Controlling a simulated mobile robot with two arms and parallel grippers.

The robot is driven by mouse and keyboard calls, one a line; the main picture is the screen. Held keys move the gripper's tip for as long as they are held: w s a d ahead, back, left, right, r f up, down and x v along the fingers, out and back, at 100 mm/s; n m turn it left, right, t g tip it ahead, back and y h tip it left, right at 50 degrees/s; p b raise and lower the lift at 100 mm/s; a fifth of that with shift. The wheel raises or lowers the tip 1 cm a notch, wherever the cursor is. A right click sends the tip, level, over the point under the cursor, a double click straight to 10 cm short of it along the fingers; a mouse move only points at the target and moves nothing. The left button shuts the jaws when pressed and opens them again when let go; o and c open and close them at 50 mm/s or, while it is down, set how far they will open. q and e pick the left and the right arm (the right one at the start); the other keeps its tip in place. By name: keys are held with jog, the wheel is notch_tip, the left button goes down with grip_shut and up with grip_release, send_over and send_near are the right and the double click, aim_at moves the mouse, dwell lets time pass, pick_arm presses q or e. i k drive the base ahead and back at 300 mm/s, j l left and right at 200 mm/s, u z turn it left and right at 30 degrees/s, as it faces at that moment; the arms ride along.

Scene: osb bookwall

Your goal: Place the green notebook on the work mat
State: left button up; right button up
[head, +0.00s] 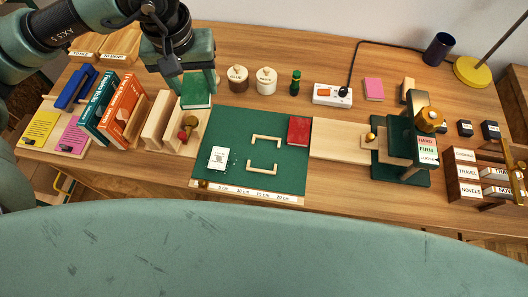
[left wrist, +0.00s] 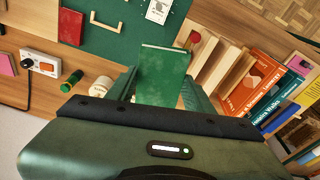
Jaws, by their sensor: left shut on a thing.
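The green notebook (head: 196,90) is held in my left gripper (head: 197,82), which is shut on it. In the left wrist view the notebook (left wrist: 162,72) stands out between the two fingers. In the head view it is at the far left corner of the green work mat (head: 230,133), beside the wooden slots. I cannot tell how high it is above the table. A red book (head: 299,130) lies at the mat's right edge, with two pale wooden brackets (head: 264,142) and a white card (head: 219,158) on the mat. My right gripper does not show.
Wooden slots (head: 157,118) and upright books (head: 122,107) stand left of the mat. Two lidded jars (head: 266,80), a small green bottle (head: 295,82) and a power strip (head: 332,95) stand behind it. A green press (head: 402,150) is at the right.

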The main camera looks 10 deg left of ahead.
aim_at(264, 154)
jog(key=j+z, duration=0.1)
jog(key=z, duration=0.85)
jog(key=j+z, duration=0.1)
jog(key=z, duration=0.35)
jog(key=k+j+z, duration=0.6)
jog(key=k+z, duration=0.4)
jog(key=k+u, duration=0.1)
jog(key=k, duration=0.15)
